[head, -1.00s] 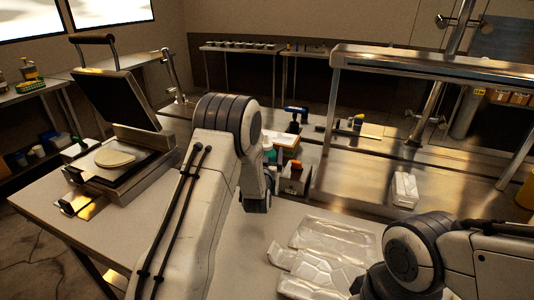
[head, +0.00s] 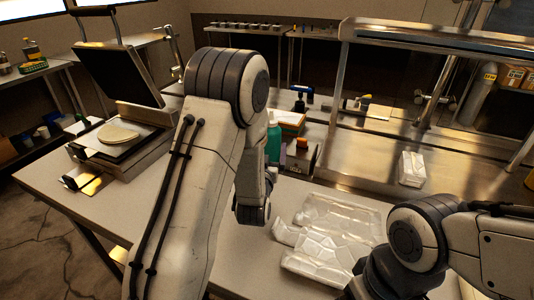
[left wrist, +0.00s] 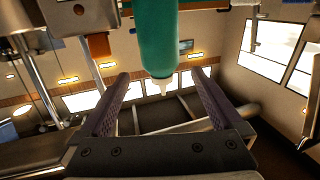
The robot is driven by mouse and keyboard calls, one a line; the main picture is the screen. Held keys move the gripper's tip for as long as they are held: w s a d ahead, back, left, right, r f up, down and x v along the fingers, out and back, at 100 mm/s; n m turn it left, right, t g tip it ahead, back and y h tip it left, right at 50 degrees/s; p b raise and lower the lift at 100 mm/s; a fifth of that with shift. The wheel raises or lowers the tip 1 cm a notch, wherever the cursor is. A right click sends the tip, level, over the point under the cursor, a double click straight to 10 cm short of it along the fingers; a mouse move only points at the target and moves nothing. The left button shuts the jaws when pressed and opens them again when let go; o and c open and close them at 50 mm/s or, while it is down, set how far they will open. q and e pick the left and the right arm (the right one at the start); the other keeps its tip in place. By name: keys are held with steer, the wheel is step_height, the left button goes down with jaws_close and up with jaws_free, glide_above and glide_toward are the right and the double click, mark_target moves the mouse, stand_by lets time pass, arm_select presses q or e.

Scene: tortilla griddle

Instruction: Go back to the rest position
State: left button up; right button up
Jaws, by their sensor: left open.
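My left arm (head: 190,180) rises through the middle of the head view, its wrist bent down over the near table. The arm hides most of the gripper there. In the left wrist view my left gripper (left wrist: 160,76) is open, its two dark fingers apart. A green bottle (left wrist: 158,35) with a pale nozzle shows between and beyond the fingertips; I cannot tell its distance, and no finger visibly touches it. The green bottle also shows in the head view (head: 273,142), right beside my arm. My right arm (head: 420,245) shows at bottom right; its gripper is out of view.
An open griddle press (head: 120,75) with a tortilla (head: 118,133) on its plate stands at left. Clear plastic packages (head: 330,235) lie between my arms. A small caddy (head: 300,155) is beside the bottle. A wrapped pack (head: 412,168) rests on the steel counter.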

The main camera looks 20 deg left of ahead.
mark_target(272, 121)
arm_select(q)
steer(key=shift+s, duration=0.35)
steer(key=p+x, duration=0.2)
steer(key=x, duration=1)
steer(key=shift+f+p, duration=0.1)
steer(key=shift+p, duration=0.3)
steer(key=shift+w+r, duration=0.1)
steer(key=shift+r, duration=1.45)
steer(key=shift+f, duration=0.1)
